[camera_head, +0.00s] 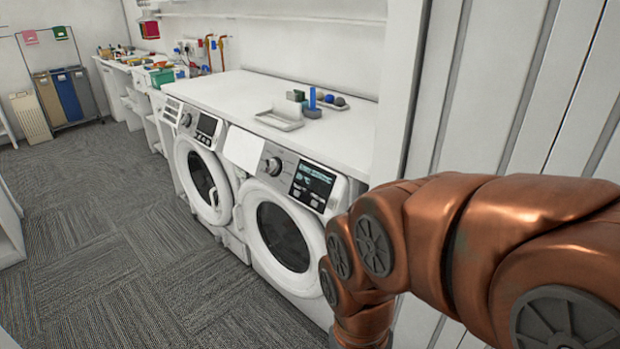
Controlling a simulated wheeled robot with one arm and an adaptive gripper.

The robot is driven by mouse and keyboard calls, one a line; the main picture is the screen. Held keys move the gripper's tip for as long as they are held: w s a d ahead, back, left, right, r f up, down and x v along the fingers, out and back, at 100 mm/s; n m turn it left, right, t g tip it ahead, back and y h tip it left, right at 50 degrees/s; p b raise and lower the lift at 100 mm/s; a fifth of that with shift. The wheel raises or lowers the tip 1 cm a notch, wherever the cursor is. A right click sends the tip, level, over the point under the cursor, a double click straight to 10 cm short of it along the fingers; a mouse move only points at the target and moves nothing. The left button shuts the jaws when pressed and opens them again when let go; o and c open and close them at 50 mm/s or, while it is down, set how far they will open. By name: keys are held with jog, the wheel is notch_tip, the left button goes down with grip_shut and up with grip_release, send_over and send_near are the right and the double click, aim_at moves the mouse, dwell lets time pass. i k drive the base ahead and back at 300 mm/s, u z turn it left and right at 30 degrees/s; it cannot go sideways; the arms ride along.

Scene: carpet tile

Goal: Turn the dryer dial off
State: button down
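Two white front-loading machines stand side by side under a white counter. The nearer machine (252,219) has a round silver dial (273,166) on its panel, left of a lit display (312,181). The farther machine (190,184) has its own dial (186,120) and a dark display (207,127). I cannot tell from labels which one is the dryer, nor read either dial's setting. My copper-coloured arm fills the right side, in front of the nearer machine's right edge. My gripper is not in view. Nothing touches either dial.
The counter (225,92) holds a white tray (280,117) and small blue and dark items. A white panelled wall (530,90) stands close on the right. Hampers (66,95) stand at the back left. The carpeted floor (100,240) on the left is clear.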

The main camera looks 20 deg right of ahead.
aim_at(273, 165)
jog(key=u, duration=0.4)
jog(key=i, duration=1)
jog(key=z, duration=0.1)
